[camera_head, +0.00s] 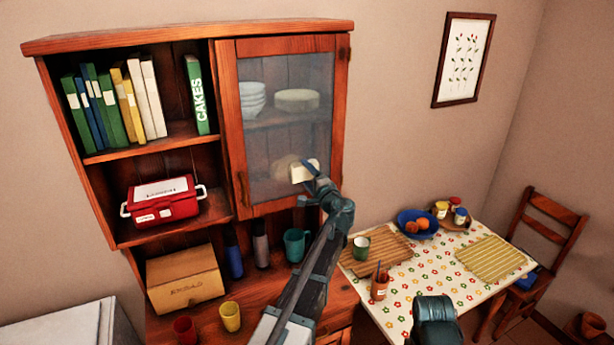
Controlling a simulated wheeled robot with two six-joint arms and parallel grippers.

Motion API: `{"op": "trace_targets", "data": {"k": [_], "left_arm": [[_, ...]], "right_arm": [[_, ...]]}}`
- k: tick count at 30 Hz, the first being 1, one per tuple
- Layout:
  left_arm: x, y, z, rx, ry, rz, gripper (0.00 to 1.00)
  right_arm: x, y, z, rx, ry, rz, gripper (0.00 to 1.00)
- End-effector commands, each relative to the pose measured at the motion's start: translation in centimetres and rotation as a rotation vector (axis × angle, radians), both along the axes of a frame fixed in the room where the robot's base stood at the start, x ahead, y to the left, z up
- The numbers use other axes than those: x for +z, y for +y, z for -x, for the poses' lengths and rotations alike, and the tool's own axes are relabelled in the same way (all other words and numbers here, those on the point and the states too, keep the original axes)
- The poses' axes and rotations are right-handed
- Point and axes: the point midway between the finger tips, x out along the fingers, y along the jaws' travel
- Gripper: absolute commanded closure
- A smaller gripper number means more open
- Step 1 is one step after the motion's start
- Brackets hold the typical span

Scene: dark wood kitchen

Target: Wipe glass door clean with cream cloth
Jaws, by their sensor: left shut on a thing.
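The glass door (285,100) is the wood-framed upper right door of the cabinet, and it is closed. Its pane looks hazy, with bowls and a round item dimly visible behind it. My left gripper (308,172) is raised in front of the lower right part of the pane. It is shut on the cream cloth (302,172), which is at the glass; I cannot tell whether it touches. My right arm shows only as a dark part at the bottom, over the table's front edge; its fingertips cannot be made out.
Books and a red box (163,200) fill the left shelves. A bread box (185,278), bottles, a teal mug (296,244) and two cups stand on the counter below. A table (430,275) with a blue bowl (417,222), mats and cups is at right, beside a chair (540,230).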

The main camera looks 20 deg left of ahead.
Motion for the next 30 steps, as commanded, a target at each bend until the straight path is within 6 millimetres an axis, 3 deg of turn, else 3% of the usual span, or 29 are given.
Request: {"op": "trace_targets", "data": {"k": [11, 22, 30], "left_arm": [[0.0, 1.9, 2.5, 0.004, 0.000, 0.000, 0.68], [0.0, 2.4, 3.1, 0.003, 0.000, 0.000, 0.68], [0.0, 4.0, 4.7, 0.005, 0.000, 0.000, 0.68]], "right_arm": [[0.0, 0.0, 0.0, 0.000, 0.000, 0.000, 0.50], [0.0, 0.0, 0.0, 0.000, 0.000, 0.000, 0.50], [0.0, 0.0, 0.0, 0.000, 0.000, 0.000, 0.50]]}}
